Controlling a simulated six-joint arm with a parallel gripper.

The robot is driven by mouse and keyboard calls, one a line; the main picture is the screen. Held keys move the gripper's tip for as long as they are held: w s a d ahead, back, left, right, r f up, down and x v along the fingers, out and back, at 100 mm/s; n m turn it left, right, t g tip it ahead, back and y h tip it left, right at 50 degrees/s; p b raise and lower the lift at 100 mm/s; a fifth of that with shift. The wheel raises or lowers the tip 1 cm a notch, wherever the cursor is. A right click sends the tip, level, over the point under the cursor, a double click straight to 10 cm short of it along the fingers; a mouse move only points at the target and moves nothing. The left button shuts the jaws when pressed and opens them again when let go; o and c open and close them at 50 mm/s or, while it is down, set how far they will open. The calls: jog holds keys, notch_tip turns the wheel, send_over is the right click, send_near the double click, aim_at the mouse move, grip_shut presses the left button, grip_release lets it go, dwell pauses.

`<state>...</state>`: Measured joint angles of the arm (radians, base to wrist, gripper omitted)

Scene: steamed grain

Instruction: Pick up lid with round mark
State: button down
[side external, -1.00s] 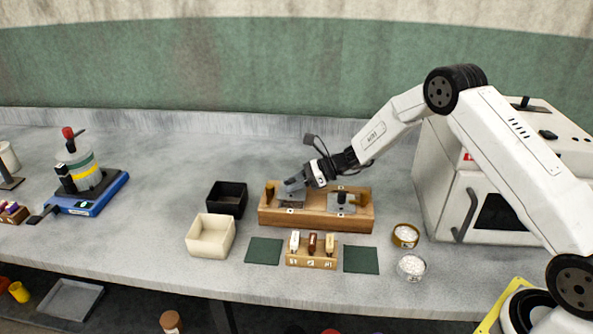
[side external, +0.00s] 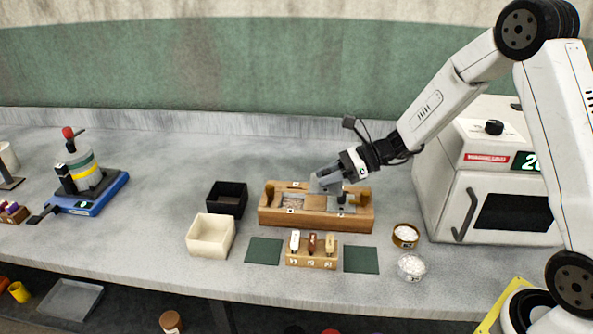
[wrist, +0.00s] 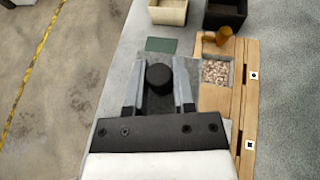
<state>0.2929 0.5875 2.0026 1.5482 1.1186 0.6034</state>
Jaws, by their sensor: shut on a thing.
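A grey lid with a black knob (wrist: 159,77) is between my fingers in the wrist view. My gripper (side external: 325,184) is shut on its knob and holds it up above the wooden box (side external: 315,223). The lid looks like a grey plate at the fingertips in the side view. The left compartment (side external: 292,201) is uncovered, with brownish grain in it; the grain also shows in the wrist view (wrist: 215,72). A second grey lid (side external: 342,208) sits on the right compartment, partly behind my gripper. No mark can be read on the held lid.
A black bin (side external: 228,197) and a cream bin (side external: 210,235) stand left of the box. Green mats (side external: 264,251) (side external: 361,259) flank a small rack (side external: 311,258) in front. Two small bowls (side external: 405,236) (side external: 412,267) stand at right, before a white oven (side external: 510,185).

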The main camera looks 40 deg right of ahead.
jog(key=shift+s+r, duration=0.25)
jog(key=shift+s, duration=0.3)
jog(key=shift+s+r, duration=0.25)
jog(key=shift+s, duration=0.3)
